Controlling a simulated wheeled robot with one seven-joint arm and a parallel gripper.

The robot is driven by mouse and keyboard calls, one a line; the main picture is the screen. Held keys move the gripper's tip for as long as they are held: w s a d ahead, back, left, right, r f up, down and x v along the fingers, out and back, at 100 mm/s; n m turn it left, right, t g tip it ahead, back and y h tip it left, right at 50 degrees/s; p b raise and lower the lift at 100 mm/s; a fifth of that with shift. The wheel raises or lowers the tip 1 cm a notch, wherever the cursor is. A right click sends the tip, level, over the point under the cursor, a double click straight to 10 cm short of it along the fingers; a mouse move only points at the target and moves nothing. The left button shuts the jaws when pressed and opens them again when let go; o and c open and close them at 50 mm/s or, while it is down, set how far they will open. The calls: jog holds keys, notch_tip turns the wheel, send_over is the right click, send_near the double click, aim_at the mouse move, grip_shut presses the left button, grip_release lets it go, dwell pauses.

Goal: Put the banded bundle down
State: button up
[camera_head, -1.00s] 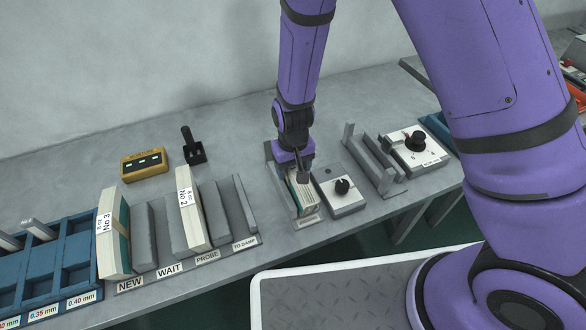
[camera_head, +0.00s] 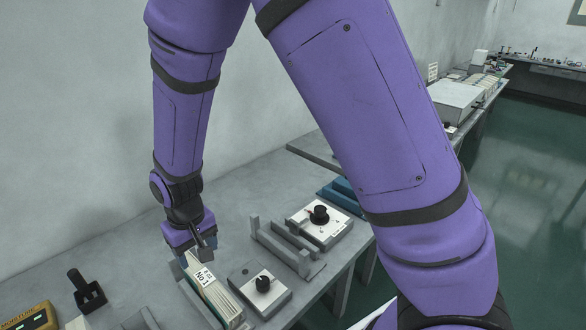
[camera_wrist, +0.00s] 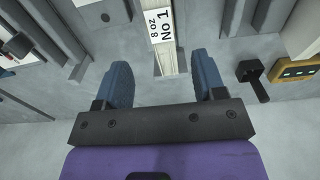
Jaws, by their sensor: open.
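The banded bundle (camera_head: 213,290), labelled "8 oz No 1", stands on edge in a grey holder (camera_head: 189,297) on the bench. Its pale top edge and label also show in the wrist view (camera_wrist: 163,28). My gripper (camera_head: 203,246) is just above the far end of the bundle. In the wrist view the two blue fingers of my gripper (camera_wrist: 163,80) are spread wide, with nothing held between them. The bundle lies beyond the fingertips, lined up with the gap. The lower part of the bundle is hidden inside the holder.
Further right are a grey slotted rack (camera_head: 285,250) and a white dial box (camera_head: 318,222). A black stand (camera_head: 87,292) and yellow meter (camera_head: 33,318) are at left.

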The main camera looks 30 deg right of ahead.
jog(key=s+d+r+m+t+y, duration=0.1)
jog(key=s+d+r, duration=0.1)
jog(key=d+r, duration=0.65)
jog(key=s+d+r+m+t+y, duration=0.15)
jog(key=d+r, duration=0.45)
jog(key=r, duration=0.6)
jog(key=s+d+r+t+h, duration=0.1)
jog(key=s+d+r, duration=0.3)
jog(key=s, duration=0.3)
jog(key=s+d+r+t+h, duration=0.1)
jog(key=s+d+r, duration=0.3)
jog(key=s+d, duration=0.2)
jog(key=shift+s+r+m+t, duration=0.35)
jog(key=shift+s, duration=0.7)
jog(key=shift+w+h, duration=0.1)
jog(key=shift+h, duration=0.15)
